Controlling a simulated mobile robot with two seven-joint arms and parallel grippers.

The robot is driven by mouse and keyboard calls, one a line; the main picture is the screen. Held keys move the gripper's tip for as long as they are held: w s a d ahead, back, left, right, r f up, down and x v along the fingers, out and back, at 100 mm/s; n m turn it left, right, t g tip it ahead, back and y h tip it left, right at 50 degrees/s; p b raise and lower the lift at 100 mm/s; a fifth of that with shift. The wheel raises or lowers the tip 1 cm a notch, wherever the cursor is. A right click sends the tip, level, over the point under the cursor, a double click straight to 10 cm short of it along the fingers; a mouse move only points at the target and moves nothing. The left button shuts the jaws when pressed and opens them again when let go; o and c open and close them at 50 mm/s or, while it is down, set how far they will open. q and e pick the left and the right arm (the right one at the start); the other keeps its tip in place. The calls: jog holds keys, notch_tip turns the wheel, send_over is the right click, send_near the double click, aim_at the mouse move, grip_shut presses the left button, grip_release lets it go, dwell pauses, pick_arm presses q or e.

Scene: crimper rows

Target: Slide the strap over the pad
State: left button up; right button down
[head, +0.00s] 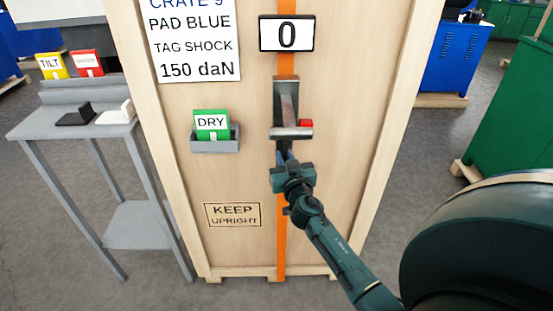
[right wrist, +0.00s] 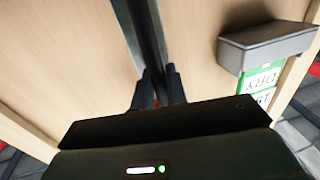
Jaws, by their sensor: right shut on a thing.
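An orange strap (head: 285,62) runs vertically down the front of the wooden crate (head: 345,150). A grey metal tensioner (head: 287,100) with a crossbar at its lower end and a small red part (head: 306,123) sits over the strap. My right gripper (head: 286,158) is just below that crossbar. In the right wrist view its fingers (right wrist: 160,90) are shut on a dark bar (right wrist: 140,30), which seems to be the tensioner's handle. I cannot make out a blue pad; the gripper and tensioner hide part of the strap. My left gripper is not in view.
A display (head: 287,34) above the tensioner reads 0. A grey holder (head: 214,145) with a green DRY card (head: 211,124) is left of it. A grey stand (head: 75,125) bears a black and a white piece and yellow and red tags. Green and blue cabinets stand at right.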

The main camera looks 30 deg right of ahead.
jog(key=s+d, duration=0.6)
jog(key=d, duration=0.3)
jog(key=shift+d, duration=0.35)
jog(key=c, duration=1.5)
grip_release()
jog(key=shift+d, duration=0.1)
jog(key=v, duration=1.3)
jog(key=shift+b, duration=0.4)
jog(key=shift+a, duration=0.2)
